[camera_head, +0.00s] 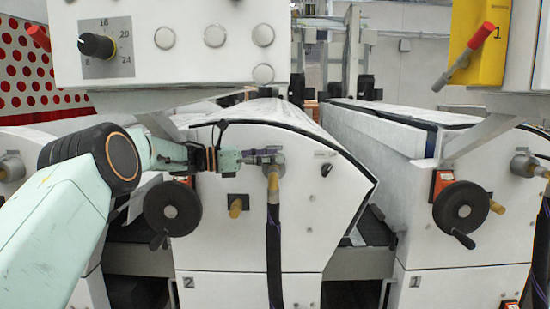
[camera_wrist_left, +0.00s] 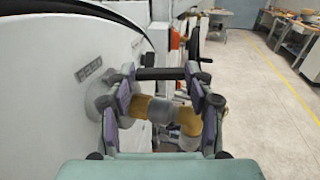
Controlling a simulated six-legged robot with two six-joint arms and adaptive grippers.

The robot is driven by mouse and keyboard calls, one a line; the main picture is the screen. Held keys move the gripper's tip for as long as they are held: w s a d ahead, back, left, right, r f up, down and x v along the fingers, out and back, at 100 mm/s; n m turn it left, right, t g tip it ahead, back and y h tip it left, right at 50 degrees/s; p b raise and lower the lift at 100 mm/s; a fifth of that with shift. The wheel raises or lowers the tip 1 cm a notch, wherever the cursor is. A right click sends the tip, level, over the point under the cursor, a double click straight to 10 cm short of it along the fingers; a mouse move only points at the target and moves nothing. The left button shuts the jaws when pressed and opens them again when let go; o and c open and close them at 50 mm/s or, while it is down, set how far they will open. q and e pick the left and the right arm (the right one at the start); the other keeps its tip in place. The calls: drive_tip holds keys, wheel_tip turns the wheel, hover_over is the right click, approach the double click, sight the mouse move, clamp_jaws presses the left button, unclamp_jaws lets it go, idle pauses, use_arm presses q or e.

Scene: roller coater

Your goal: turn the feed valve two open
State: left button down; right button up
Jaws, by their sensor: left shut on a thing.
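Feed valve two (camera_head: 273,184) is on the front of the white machine unit marked 2. It has a grey round fitting at the top and a yellow-brown part pointing down, with a dark hose below. My left gripper (camera_head: 264,156) reaches it from the left and is shut at its upper end. In the left wrist view, the purple-and-black fingers of the left gripper (camera_wrist_left: 160,82) stand either side of the yellow-brown and grey valve (camera_wrist_left: 157,110). The fingers partly cover the valve's fitting. My right gripper is not in view.
A black handwheel (camera_head: 172,208) and a short yellow-brown stub (camera_head: 236,207) are left of the hose (camera_head: 273,255). A white control box (camera_head: 170,40) hangs above. Unit 1, with its own handwheel (camera_head: 461,207), stands to the right. Open floor (camera_wrist_left: 255,100) shows in the left wrist view.

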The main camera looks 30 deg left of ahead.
use_arm(q)
drive_tip(key=shift+f, duration=0.1)
drive_tip(key=c, duration=0.5)
unclamp_jaws()
drive_tip(key=v, duration=0.7)
drive_tip(key=shift+s+a, duration=0.15)
